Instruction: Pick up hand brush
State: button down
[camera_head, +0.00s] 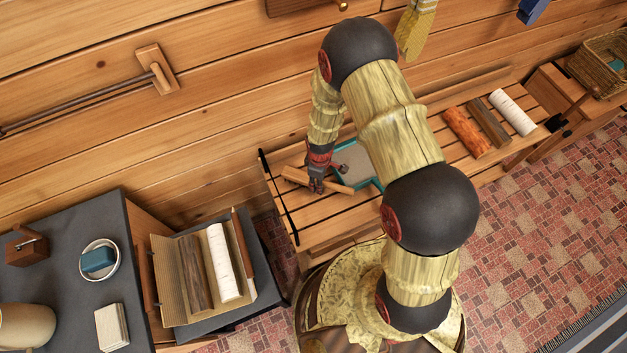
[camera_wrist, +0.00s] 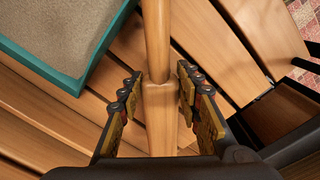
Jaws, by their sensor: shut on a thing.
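The hand brush shows as a light wooden bar (camera_head: 295,176) on the slatted bench. In the wrist view its wooden handle (camera_wrist: 158,35) runs from the top edge down between the fingers, widening into a thicker block. My gripper (camera_head: 317,186) points down at the bench and is shut on the brush, with fingers (camera_wrist: 159,88) on both sides of the wood. No bristles show, and I cannot tell whether the brush still touches the slats.
A teal-rimmed tray with a grey inside (camera_wrist: 55,68) lies beside the brush. The slatted bench (camera_head: 325,232) also bears several logs farther right. A dark table (camera_head: 60,283) with a bowl (camera_head: 99,272) stands left, next to a log holder (camera_head: 168,290). The plank wall is behind.

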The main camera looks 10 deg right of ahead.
jog(key=shift+r, duration=0.5)
notch_tip(320, 180, up, 2)
jog(key=shift+r+p, duration=0.15)
jog(key=shift+p, duration=0.4)
jog(key=s+d+r+p, duration=0.1)
jog(key=s+r+p, duration=0.4)
jog(key=s+r, duration=0.4)
jog(key=shift+s+d+r, duration=0.35)
jog(key=shift+s, duration=2.1)
jog(key=c, duration=1.8)
grip_release()
jog(key=shift+c, duration=1.4)
